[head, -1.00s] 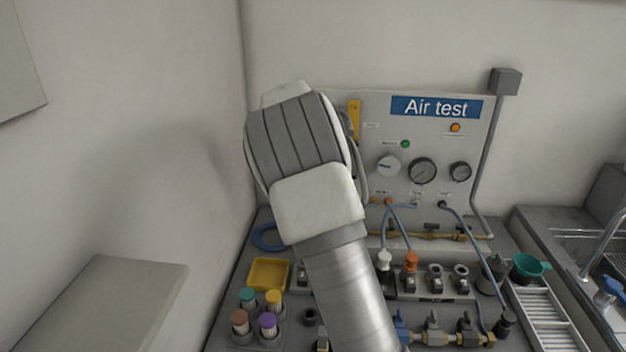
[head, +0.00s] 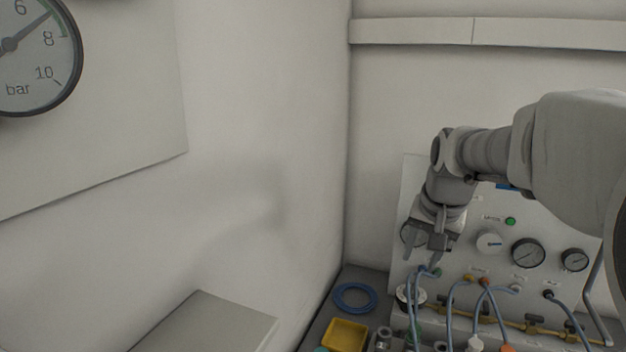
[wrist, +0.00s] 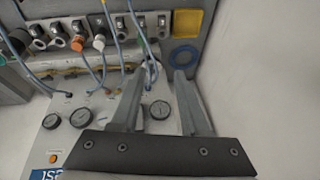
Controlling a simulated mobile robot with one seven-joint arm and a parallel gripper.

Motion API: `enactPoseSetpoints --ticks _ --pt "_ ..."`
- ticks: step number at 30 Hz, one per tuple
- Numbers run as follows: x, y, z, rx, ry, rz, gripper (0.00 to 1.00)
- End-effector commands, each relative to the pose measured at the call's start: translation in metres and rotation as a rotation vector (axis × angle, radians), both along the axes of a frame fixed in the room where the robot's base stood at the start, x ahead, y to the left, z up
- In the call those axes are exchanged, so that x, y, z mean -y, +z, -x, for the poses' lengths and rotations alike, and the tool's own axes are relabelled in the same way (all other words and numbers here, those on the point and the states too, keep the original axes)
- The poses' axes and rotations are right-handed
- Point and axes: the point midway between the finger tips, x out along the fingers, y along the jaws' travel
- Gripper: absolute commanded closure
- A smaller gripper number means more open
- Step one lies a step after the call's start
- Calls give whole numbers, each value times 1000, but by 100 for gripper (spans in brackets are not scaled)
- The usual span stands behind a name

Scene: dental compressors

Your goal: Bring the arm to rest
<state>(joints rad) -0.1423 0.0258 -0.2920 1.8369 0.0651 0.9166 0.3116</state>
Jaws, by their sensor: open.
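My arm comes in from the right in the head view and bends down in front of the air test panel (head: 463,258). My gripper (head: 422,262) points down before the panel's left part, its two fingers apart. In the wrist view my gripper (wrist: 160,76) shows its fingers spread, with nothing clasped between them. Blue hoses (head: 413,305) rise close below the fingertips. They also show near the left finger in the wrist view (wrist: 150,70); I cannot tell whether they touch. My arm hides much of the panel's sign.
Gauges (head: 528,252) and a brass pipe (head: 510,323) are right of the gripper. A blue ring (head: 355,297) and a yellow tray (head: 346,335) lie left on the bench. A grey block (head: 205,325) stands at the lower left. The space before the left wall is free.

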Motion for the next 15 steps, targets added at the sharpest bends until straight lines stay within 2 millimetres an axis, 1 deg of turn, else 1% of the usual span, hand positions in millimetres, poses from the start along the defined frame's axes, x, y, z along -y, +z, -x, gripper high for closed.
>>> enactPoseSetpoints --ticks 1,7,11,15 --pt "-4 6 16 11 27 -3 55" --pt "-21 14 72 42 136 6 55" --pt "-32 15 108 63 209 30 55" --pt "-41 10 147 84 283 65 55"
